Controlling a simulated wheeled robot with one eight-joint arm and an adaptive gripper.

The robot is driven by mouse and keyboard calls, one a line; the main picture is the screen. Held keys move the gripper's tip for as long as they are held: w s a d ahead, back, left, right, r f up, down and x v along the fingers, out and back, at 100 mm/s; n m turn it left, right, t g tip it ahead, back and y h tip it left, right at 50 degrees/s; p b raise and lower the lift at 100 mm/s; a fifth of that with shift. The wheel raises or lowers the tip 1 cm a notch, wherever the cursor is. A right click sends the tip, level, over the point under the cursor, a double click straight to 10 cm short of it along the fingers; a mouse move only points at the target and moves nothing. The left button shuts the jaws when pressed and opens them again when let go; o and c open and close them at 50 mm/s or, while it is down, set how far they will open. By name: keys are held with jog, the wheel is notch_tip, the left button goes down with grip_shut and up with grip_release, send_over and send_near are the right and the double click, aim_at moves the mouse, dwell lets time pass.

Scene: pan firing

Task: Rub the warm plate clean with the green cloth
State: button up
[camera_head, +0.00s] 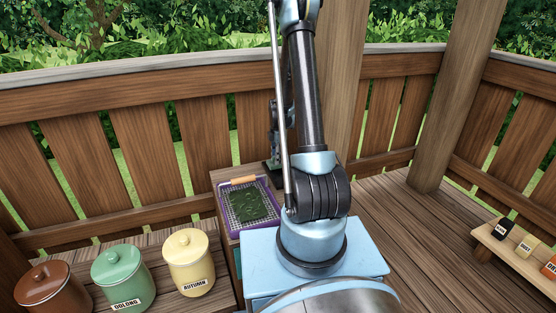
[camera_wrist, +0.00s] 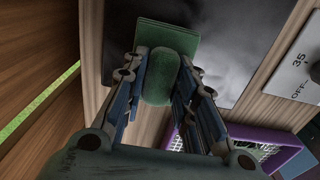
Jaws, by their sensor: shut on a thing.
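The green cloth (camera_wrist: 165,38) shows in the wrist view as a flat green piece with a rounded green pad below it. My gripper (camera_wrist: 163,68) is shut on the rounded part, one finger on each side. The dark grey plate (camera_wrist: 228,45) lies under and around the cloth, with pale smudges on its surface. The cloth overlaps the plate; whether it presses on it I cannot tell. In the head view the plate and cloth are hidden behind my arm, and only a small part of my gripper end shows.
A purple mesh tray (camera_head: 234,234) with dark green leaves and a wooden-handled tool (camera_head: 243,180) lies beside my arm. It also shows in the wrist view (camera_wrist: 178,138), near a dial panel (camera_wrist: 296,68). Lidded canisters (camera_head: 189,262) stand left; small labelled blocks (camera_head: 525,246) sit right.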

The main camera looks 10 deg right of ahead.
jog(key=shift+r, duration=0.1)
jog(key=shift+r, duration=2.4)
